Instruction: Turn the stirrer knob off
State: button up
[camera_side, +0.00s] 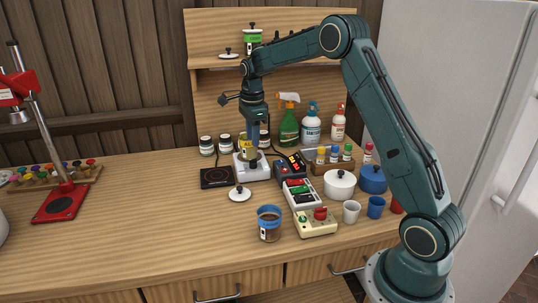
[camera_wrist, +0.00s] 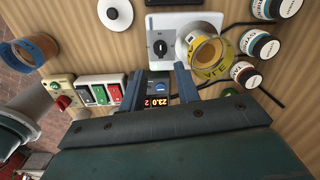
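The stirrer (camera_side: 250,173) is a white box on the wooden counter; it also shows at the top of the wrist view (camera_wrist: 160,24). Its dark round knob (camera_wrist: 160,47) has a light pointer mark. A glass vessel with a yellow label (camera_wrist: 208,56) stands on the stirrer's plate; it also shows in the side view (camera_side: 245,147). My gripper (camera_wrist: 159,69) is open and empty, pointing down. In the wrist view its two blue fingers lie to either side below the knob, apart from it. In the side view my gripper (camera_side: 254,143) partly overlaps the vessel.
A black hotplate (camera_side: 216,178) stands left of the stirrer. A display unit (camera_side: 290,166) and a switch box (camera_side: 301,193) stand to the right. A white lid (camera_side: 240,194) and a blue-rimmed jar (camera_side: 269,223) are in front. Small jars and bottles stand behind.

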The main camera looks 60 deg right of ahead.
aim_at(253, 163)
jog(key=shift+w+d+f, duration=0.1)
jog(key=shift+f, duration=2.1)
jog(key=shift+w+d+f, duration=0.1)
jog(key=shift+f, duration=2.1)
grip_shut()
